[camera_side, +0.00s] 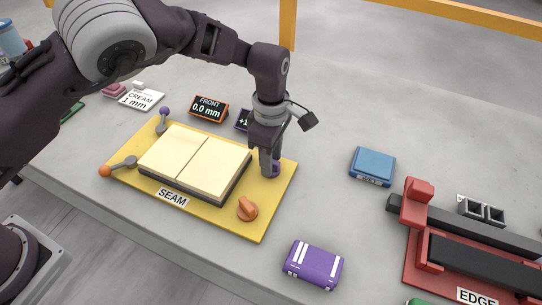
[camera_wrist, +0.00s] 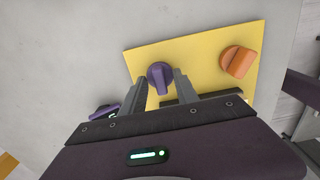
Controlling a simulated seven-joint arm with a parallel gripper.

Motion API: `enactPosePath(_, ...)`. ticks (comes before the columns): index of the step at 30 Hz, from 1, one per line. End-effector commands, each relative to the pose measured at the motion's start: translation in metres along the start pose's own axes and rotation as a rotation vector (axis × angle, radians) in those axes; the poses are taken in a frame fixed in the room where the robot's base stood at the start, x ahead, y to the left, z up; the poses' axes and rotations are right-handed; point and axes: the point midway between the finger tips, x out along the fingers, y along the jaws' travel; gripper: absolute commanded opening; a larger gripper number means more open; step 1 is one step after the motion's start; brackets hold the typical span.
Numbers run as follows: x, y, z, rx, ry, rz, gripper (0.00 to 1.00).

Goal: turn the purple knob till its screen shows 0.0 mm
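The purple knob (camera_wrist: 160,77) sits on the yellow plate (camera_wrist: 195,52); in the side view, its purple base (camera_side: 273,171) shows at the plate's far right corner. My gripper (camera_wrist: 160,80) is down at the knob with one finger on each side. The fingers look apart from the knob's raised grip, so it seems open around it. A dark, purple-edged screen (camera_side: 241,121) stands behind the plate, partly hidden by my gripper; only "+1" can be read. It also shows in the wrist view (camera_wrist: 104,111), unreadable.
An orange-edged screen (camera_side: 208,108) reads "FRONT 0.0 mm". An orange knob (camera_side: 247,208), two cream blocks (camera_side: 195,160) and two levers share the plate. A purple case (camera_side: 314,265), a blue case (camera_side: 372,166) and a red fixture (camera_side: 420,245) lie to the right.

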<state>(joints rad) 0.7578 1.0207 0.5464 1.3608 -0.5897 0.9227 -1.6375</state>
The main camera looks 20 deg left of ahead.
Motion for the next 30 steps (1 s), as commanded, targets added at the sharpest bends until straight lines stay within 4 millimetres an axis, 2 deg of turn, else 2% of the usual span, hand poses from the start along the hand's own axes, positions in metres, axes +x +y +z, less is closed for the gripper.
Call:
enactPosePath(3, -0.0002, 0.0000, -0.0002, 0.000, 0.000, 0.000, 0.36)
enactPosePath(9, -0.0004, 0.0001, -0.0003, 0.000, 0.000, 0.000, 0.00)
enactPosePath(20, -0.0007, 0.0003, -0.0006, 0.026, 0.000, 0.000, 0.00)
enactPosePath(30, -0.0007, 0.0008, -0.0011, 0.238, 0.000, 0.001, 0.00)
